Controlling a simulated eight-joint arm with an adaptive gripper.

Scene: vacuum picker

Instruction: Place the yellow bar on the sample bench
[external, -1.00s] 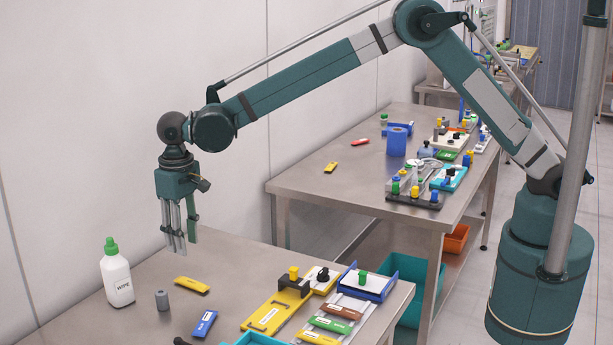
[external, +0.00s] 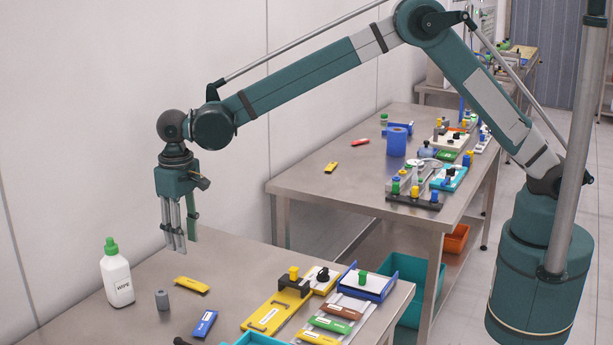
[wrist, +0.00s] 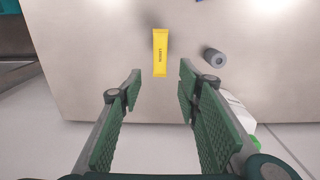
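A yellow bar (external: 192,284) with a dark printed label lies flat on the near steel bench (external: 140,318), right of a grey cylinder. In the wrist view the yellow bar (wrist: 160,52) lies beyond and between my fingertips. My gripper (external: 178,247) hangs pointing down above the bench, behind and slightly left of the bar, apart from it. In the wrist view my gripper (wrist: 158,92) has its fingers spread wide with nothing between them. A second small yellow bar (external: 331,167) lies on the farther bench (external: 310,185). I cannot tell which bench is the sample bench.
A blue bar (external: 204,323) lies in front. Yellow and blue fixtures (external: 276,312) crowd the bench's right side. The farther bench's left part is mostly clear.

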